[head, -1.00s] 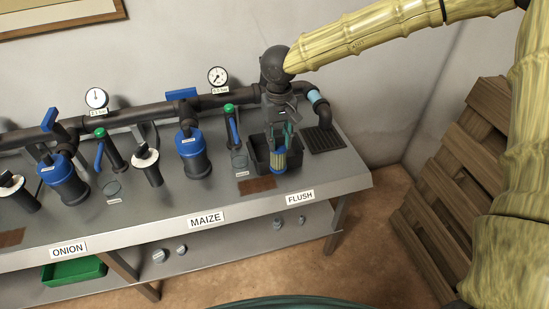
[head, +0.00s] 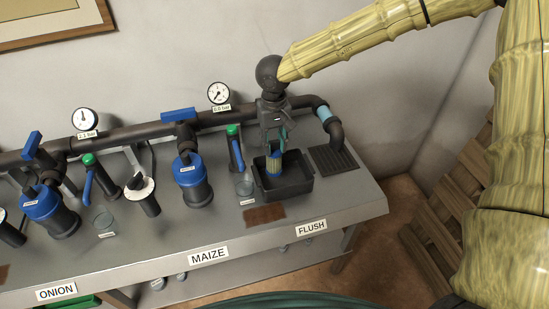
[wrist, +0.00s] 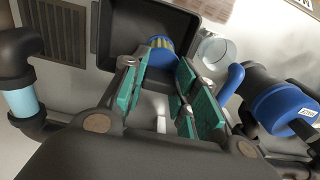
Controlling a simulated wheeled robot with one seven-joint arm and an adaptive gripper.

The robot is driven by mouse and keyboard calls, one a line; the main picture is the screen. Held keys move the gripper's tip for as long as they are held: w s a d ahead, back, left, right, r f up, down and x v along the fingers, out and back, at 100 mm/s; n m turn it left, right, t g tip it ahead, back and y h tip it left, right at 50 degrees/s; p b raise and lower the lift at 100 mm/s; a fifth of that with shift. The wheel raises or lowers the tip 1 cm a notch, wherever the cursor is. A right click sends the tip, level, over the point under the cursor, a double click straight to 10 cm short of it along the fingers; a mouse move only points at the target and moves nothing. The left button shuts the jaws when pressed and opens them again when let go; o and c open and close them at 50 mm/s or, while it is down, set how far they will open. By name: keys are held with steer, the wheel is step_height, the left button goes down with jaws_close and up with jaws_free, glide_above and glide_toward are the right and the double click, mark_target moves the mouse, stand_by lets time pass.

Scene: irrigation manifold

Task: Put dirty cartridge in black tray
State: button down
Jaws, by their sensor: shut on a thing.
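The cartridge (head: 274,166) is a small ribbed cylinder, blue and yellowish. It stands about upright, with its lower part within the outline of the black tray (head: 299,188). I cannot tell whether it touches the tray floor. My gripper (head: 275,142) points down over the tray and is shut on the cartridge. In the wrist view, the cartridge's blue end (wrist: 160,42) shows beyond the green finger pads of my gripper (wrist: 163,88), in front of the tray's inside (wrist: 118,30). The pads partly hide it.
A dark drain grate (head: 334,159) and a grey pipe outlet lie right of the tray. A clear cup (head: 244,187), a green-topped valve with blue handle (head: 236,150) and a blue-capped filter housing (head: 191,178) stand left. A brown mat (head: 264,214) lies in front.

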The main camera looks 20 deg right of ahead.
mark_target(274, 149)
steer(key=shift+w+f, duration=0.25)
steer(key=shift+f, duration=0.85)
steer(key=shift+s+f, duration=0.2)
steer(key=shift+f, duration=0.5)
step_height(274, 149, down, 2)
steer(key=shift+w+f, duration=0.15)
steer(key=shift+f, duration=0.05)
steer(key=shift+r, duration=0.1)
steer(key=shift+p, duration=0.3)
steer(key=c, duration=1.1)
jaws_free()
steer(key=shift+f, duration=0.2)
step_height(274, 149, up, 12)
steer(key=shift+r+b, duration=0.15)
steer(key=shift+b, duration=0.35)
